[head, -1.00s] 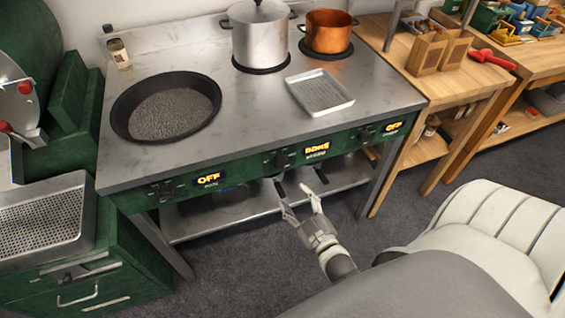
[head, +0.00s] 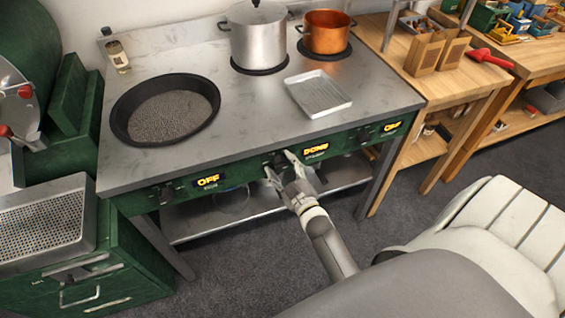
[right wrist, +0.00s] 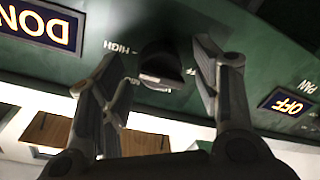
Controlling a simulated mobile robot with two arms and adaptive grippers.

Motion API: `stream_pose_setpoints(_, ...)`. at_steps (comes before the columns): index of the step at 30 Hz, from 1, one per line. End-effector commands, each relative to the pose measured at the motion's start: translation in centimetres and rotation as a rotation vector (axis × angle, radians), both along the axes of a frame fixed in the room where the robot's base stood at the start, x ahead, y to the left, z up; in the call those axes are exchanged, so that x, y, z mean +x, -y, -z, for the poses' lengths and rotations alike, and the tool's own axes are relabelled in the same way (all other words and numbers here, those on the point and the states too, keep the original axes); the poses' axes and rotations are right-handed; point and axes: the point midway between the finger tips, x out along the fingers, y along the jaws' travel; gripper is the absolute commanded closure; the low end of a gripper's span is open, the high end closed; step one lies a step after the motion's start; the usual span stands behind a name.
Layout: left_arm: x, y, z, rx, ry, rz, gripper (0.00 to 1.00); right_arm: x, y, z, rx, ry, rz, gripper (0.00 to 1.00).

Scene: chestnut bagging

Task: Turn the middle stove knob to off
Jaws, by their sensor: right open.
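The green stove front carries several dark knobs and lit displays. The middle knob (head: 279,157) is just left of a display reading DONE (head: 315,150) and is partly hidden by my right gripper (head: 279,165). In the right wrist view the dark knob (right wrist: 161,66) lies between the two open fingers of my right gripper (right wrist: 160,70), with a gap visible on its right side. Contact on the left side cannot be told. A HIGH label shows beside the knob. My left gripper is not in view.
The left display (head: 208,180) and right display (head: 391,127) read OFF. On the stove stand a black pan (head: 122,128), a steel pot (head: 258,38), a copper pot (head: 326,33) and a metal tray (head: 319,93). A steel shelf (head: 190,222) runs below the stove front.

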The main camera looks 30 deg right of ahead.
Motion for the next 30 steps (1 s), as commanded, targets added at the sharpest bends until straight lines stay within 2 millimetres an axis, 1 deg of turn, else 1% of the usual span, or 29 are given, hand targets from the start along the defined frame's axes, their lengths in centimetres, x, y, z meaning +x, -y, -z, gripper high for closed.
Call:
stream_pose_setpoints(9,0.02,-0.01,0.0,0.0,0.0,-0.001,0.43,0.25,0.05,-0.02,0.0,0.0,0.0,0.42)
stream_pose_setpoints(18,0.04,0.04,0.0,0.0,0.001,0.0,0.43,0.22,0.03,-0.01,0.0,0.0,0.0,0.81)
stream_pose_setpoints(20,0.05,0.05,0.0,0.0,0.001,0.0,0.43,0.22,0.02,-0.02,0.0,0.0,0.0,0.88)
stream_pose_setpoints(26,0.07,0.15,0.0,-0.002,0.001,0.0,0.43,0.21,0.01,-0.01,-0.013,-0.003,-0.001,0.88)
stream_pose_setpoints(30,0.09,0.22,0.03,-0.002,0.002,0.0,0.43,0.2,0.0,-0.01,-0.053,-0.012,0.0,0.88)
